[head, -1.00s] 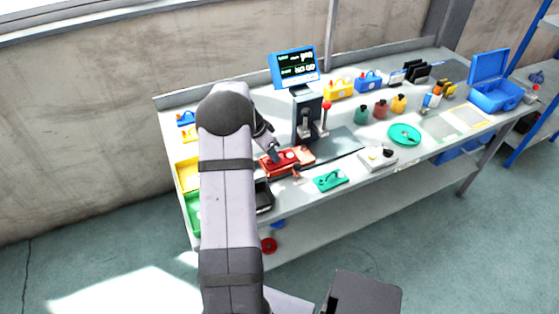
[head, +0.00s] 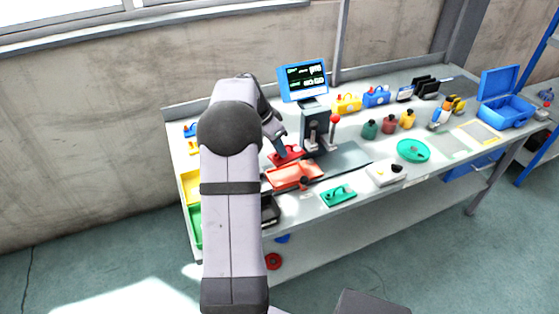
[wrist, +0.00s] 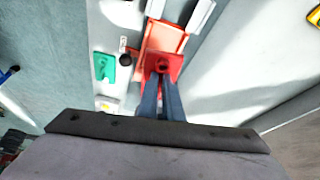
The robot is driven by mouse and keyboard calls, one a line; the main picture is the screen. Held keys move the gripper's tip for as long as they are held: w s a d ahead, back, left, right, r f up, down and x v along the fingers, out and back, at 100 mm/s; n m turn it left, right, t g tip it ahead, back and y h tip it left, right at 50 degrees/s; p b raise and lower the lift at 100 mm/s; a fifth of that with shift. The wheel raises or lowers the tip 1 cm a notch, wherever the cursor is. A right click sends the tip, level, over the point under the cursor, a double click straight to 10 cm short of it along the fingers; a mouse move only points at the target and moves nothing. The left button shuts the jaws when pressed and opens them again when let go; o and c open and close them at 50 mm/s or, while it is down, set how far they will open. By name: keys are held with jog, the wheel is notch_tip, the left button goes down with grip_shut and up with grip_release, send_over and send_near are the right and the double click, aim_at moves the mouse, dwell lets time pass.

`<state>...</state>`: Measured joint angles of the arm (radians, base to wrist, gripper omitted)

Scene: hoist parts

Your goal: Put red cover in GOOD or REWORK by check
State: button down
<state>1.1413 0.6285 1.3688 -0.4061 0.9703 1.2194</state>
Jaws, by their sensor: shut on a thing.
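My gripper (head: 281,147) is shut on the red cover (head: 287,156), at the back edge of an orange-red tray (head: 295,177). In the wrist view, the two fingers (wrist: 161,80) meet the red cover (wrist: 176,62), which has a dark round spot and overlaps the tray (wrist: 164,36). The cover appears raised above the tray; its exact height is unclear. A station (head: 316,130) with a red-knobbed lever stands to the right. A yellow bin (head: 190,187) and a green bin (head: 195,225) are at the left bench end, partly hidden by my arm. No GOOD or REWORK label is readable.
A blue-framed screen (head: 303,80) stands behind the station; its text is too small to read. A green part (head: 338,195) and a pale box (head: 385,174) lie at the front edge. A green round dish (head: 413,150) and several coloured bottles stand farther right.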

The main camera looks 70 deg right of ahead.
jog(key=shift+r, duration=0.95)
jog(key=shift+w, duration=0.1)
jog(key=shift+w+a, duration=0.1)
jog(key=shift+w, duration=0.25)
jog(key=w+a+r+n+t+h+p, duration=0.1)
jog(key=w+a+n, duration=0.2)
jog(key=w+a, duration=0.45)
jog(key=w+a+n+t+p, duration=0.15)
jog(key=w+a, duration=0.35)
jog(key=w, duration=0.6)
jog(key=shift+w+a+f+n+p, duration=0.3)
jog(key=shift+w+f+n, duration=0.15)
jog(key=shift+f, duration=1.25)
jog(key=shift+w+a+f+n+p, duration=0.25)
jog(key=shift+w+a+f+n, duration=0.15)
jog(key=shift+f, duration=1.3)
jog(key=shift+w+a+f+n+p, duration=0.2)
jog(key=shift+w+f+n+p, duration=0.25)
jog(key=shift+f, duration=2.65)
